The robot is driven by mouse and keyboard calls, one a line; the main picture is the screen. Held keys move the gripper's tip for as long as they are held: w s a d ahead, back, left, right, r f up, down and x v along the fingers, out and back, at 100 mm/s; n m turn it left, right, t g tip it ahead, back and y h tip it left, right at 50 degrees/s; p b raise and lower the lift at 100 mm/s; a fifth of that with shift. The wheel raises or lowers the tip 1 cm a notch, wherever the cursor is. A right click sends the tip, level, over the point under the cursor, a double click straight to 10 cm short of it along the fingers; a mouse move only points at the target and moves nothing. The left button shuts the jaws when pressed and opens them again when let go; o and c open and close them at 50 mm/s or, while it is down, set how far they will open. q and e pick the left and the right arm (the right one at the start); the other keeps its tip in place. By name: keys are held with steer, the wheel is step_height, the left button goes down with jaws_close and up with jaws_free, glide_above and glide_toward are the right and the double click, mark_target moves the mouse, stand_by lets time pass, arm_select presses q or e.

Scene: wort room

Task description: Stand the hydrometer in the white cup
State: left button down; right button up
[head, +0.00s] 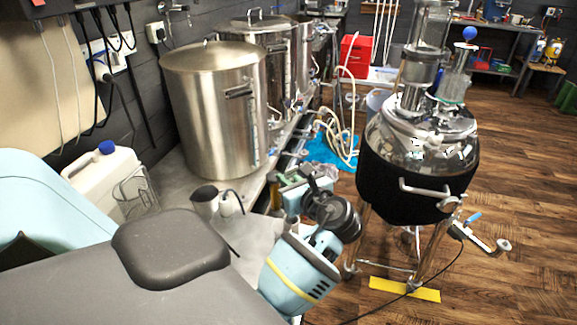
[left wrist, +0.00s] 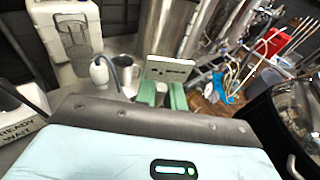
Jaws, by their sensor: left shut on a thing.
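My left gripper (head: 284,182) reaches over the bench's right edge in the head view, and its green fingers also show in the left wrist view (left wrist: 162,96). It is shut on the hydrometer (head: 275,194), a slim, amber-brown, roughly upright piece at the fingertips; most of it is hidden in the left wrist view. The white cup (head: 204,203) stands upright on the bench to the left of the gripper, apart from it, and shows ahead in the left wrist view (left wrist: 127,71). My right gripper is not in view.
A white wash bottle (head: 230,206) with a bent tube stands beside the cup. A large steel kettle (head: 215,115) stands behind. A jacketed vessel (head: 415,180) stands on the floor at right.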

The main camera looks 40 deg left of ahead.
arm_select(q)
steer(key=shift+f, duration=0.15)
steer(key=c, duration=1.4)
jaws_free()
steer(key=v, duration=0.7)
steer(key=shift+d, duration=0.35)
steer(key=shift+s, duration=0.1)
